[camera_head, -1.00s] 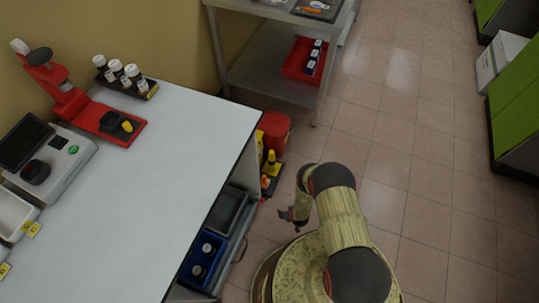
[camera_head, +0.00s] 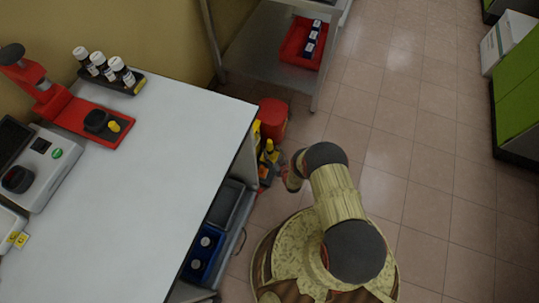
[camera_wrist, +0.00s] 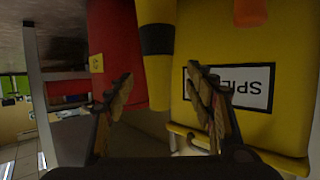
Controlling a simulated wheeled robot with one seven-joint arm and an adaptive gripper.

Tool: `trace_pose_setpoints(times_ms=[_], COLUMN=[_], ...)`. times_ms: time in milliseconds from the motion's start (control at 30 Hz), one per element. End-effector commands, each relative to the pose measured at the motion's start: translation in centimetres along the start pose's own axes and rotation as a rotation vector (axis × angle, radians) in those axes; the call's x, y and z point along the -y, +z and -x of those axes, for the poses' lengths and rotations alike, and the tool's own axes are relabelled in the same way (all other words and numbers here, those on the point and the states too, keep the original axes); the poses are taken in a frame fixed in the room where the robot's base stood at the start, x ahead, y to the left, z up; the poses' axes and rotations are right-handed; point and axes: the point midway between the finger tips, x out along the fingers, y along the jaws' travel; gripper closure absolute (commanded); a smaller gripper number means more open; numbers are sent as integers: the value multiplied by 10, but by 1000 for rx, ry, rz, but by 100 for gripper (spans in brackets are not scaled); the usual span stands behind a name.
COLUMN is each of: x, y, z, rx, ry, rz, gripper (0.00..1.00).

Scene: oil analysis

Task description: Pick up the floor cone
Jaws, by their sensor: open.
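The floor cone appears to be the yellow tapered piece with a black band (camera_wrist: 156,40). The wrist view looks inverted, so its narrow end points down in the picture. In the head view a small yellow cone shape (camera_head: 269,147) stands on the floor by the bench end. My gripper (camera_wrist: 158,80) is open, with one finger on each side of the cone's narrow end. I see no clear contact. In the head view my gripper is mostly hidden behind my arm.
A yellow box labelled "SPI…" (camera_wrist: 290,60) is close beside the right finger. A red container (camera_head: 273,118) stands behind the cone. The white bench (camera_head: 150,170) is to the left; open tiled floor (camera_head: 430,150) is to the right.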

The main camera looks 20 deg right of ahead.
Motion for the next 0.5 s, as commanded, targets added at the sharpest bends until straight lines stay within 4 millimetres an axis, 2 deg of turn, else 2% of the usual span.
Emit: trace_pose_setpoints(times_ms=[300, 500], x=[-2, -2], y=[-4, -6], z=[-40, -49], rx=[-1, 2], ry=[0, 1], rz=[0, -1], gripper=[46, 46])
